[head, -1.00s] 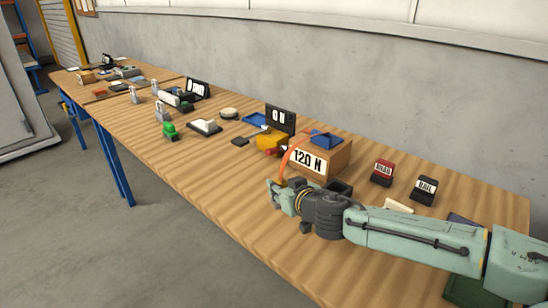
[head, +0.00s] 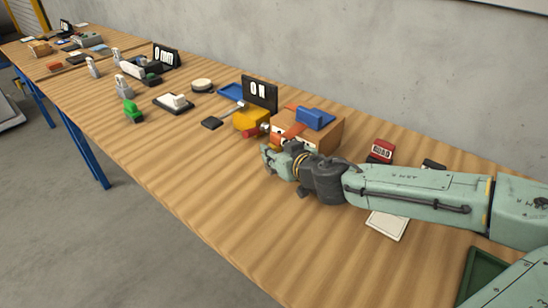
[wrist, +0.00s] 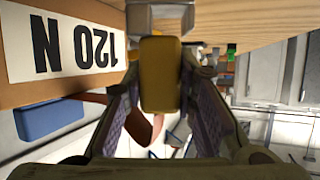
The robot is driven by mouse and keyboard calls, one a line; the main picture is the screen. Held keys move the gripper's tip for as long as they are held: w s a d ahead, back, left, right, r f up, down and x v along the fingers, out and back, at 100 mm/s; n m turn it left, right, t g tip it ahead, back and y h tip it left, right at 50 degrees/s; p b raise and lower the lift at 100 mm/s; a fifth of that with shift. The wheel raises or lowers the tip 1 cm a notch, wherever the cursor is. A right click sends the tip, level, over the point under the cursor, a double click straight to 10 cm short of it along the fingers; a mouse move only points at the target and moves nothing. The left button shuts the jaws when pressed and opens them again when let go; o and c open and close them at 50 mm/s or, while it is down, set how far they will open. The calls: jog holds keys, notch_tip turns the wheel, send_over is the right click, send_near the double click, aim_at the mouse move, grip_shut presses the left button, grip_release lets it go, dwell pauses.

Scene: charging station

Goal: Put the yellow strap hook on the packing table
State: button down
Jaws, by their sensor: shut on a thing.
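My gripper (head: 270,158) is shut on the yellow strap hook (wrist: 160,75), a small yellow block between the two fingers in the wrist view. The hook is hidden by the fingers in the head view. An orange strap (head: 291,133) runs at the wooden box (head: 328,138) beside the gripper, and it also shows behind the fingers in the wrist view (wrist: 142,128). The box carries a white "120 N" label (wrist: 62,48) and a blue piece (head: 315,118) on top. The gripper is at the box's front left, above the packing table (head: 210,190).
A yellow unit (head: 251,121) with a red part and a black "0 N" display (head: 260,93) stands just beyond the gripper. A red-and-black sign block (head: 381,151) and a white pad (head: 387,225) lie near my arm. The table's front left is clear.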

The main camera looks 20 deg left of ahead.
jog(key=shift+f+b, duration=1)
jog(key=shift+f, duration=0.45)
jog(key=shift+f, duration=0.1)
jog(key=shift+f, duration=0.15)
jog(key=c, duration=1.3)
grip_release()
jog(key=shift+r, duration=0.25)
jog(key=b+v, duration=0.1)
jog(key=v, duration=1.1)
jog(key=shift+r, duration=0.1)
